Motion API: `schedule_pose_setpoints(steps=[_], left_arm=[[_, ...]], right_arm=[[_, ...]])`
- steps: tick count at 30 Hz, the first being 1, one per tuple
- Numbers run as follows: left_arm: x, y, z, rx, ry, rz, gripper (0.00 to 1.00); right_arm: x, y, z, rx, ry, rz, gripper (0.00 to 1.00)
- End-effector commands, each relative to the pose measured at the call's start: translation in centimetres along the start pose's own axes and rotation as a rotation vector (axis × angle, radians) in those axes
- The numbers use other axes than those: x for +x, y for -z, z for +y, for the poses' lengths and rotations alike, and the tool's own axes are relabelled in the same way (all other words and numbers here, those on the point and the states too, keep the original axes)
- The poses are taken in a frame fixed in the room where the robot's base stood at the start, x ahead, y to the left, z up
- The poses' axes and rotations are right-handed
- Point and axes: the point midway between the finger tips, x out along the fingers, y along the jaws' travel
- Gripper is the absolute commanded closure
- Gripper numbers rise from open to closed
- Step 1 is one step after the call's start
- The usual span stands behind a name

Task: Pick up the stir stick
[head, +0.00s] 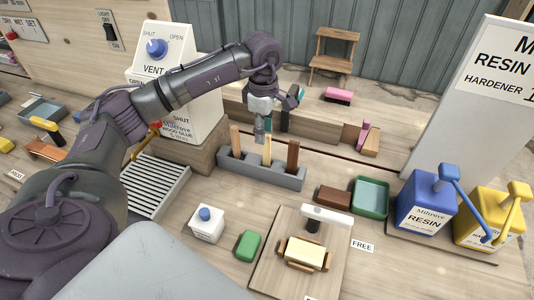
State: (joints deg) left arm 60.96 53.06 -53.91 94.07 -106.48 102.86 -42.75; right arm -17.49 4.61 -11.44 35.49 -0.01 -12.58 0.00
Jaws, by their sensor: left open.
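Three upright wooden sticks stand in a grey slotted holder (290,183) near the middle of the workbench. They are a tan stick (235,140), a pale stick (267,153) and a dark brown stick (292,157). I cannot tell which one the task calls the stir stick. My left gripper (271,126) points down above the holder, around the upper end of the pale and brown sticks as seen in the head view. It is open, its fingers apart, and holds nothing that I can see. My right gripper is not in view.
Behind stand a vent box (160,50) and a wooden stool (331,55). In front are a white box with a blue knob (207,225), a green block (247,245) and a wooden board (335,265). A green tray (370,197) and blue resin can (424,212) stand right.

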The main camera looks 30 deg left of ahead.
Motion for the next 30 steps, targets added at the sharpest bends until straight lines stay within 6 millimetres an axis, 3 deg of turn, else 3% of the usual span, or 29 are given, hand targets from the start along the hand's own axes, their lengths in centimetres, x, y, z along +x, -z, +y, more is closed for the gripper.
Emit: schedule_pose_setpoints(steps=[5, 11, 19, 28, 30], left_arm=[[2.3, 0.0, 0.0, 0.001, 0.002, 0.0, 0.58], [3.6, -0.1, 0.1, 0.0, 0.003, 0.001, 0.58], [7.5, -0.2, 0.4, 0.0, 0.002, 0.0, 0.58], [8.1, -0.2, 0.5, 0.001, -0.001, -0.001, 0.58], [8.0, -0.2, 0.5, 0.001, -0.001, -0.001, 0.7]], right_arm=[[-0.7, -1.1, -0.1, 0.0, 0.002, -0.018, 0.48], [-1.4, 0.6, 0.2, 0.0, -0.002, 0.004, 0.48], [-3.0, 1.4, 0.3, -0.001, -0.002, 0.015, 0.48], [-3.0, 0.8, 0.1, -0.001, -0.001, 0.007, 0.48], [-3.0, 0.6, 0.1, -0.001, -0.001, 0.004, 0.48]])
